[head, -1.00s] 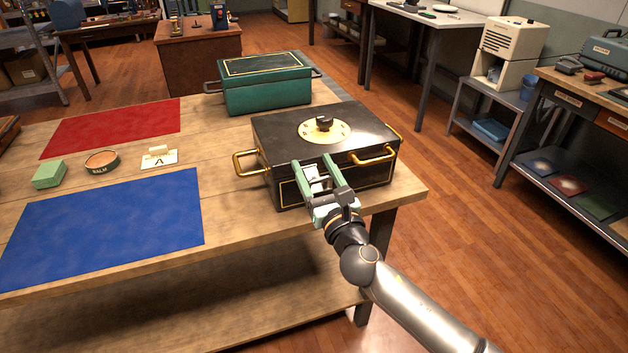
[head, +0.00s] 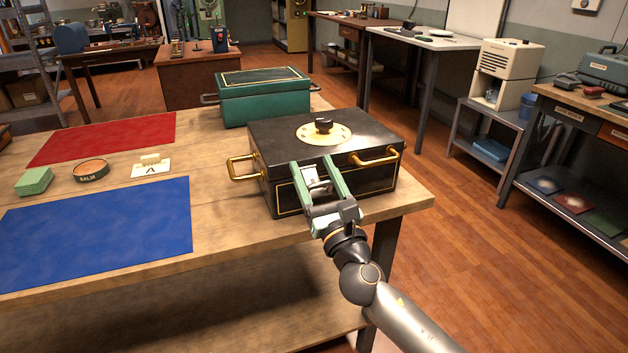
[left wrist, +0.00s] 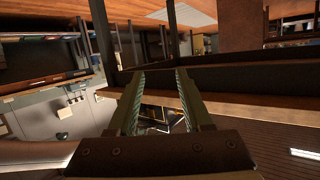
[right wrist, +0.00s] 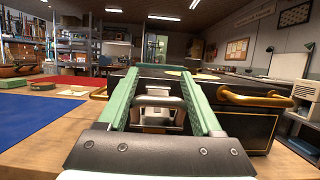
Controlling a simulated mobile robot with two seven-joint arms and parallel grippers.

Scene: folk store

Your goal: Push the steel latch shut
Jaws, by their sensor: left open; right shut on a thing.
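The steel latch (head: 311,174) is on the front face of a black box (head: 362,129) with gold trim, brass handles and a dial on its lid. The box stands at the right end of the workbench. My right gripper (head: 311,161) is at the box front, its green fingers on either side of the latch and shut on it. In the right wrist view the latch (right wrist: 158,92) shows as a pale plate with a grey steel bar across the gap between the fingers. My left gripper (left wrist: 163,72) is open and empty in the left wrist view, outside the head view.
A green box (head: 264,97) stands behind the black one. A red mat (head: 105,138), a blue mat (head: 97,233), a small green box (head: 34,181), a balm tin (head: 91,170) and a card marked A (head: 151,169) lie left on the workbench (head: 225,220). Floor is clear at right.

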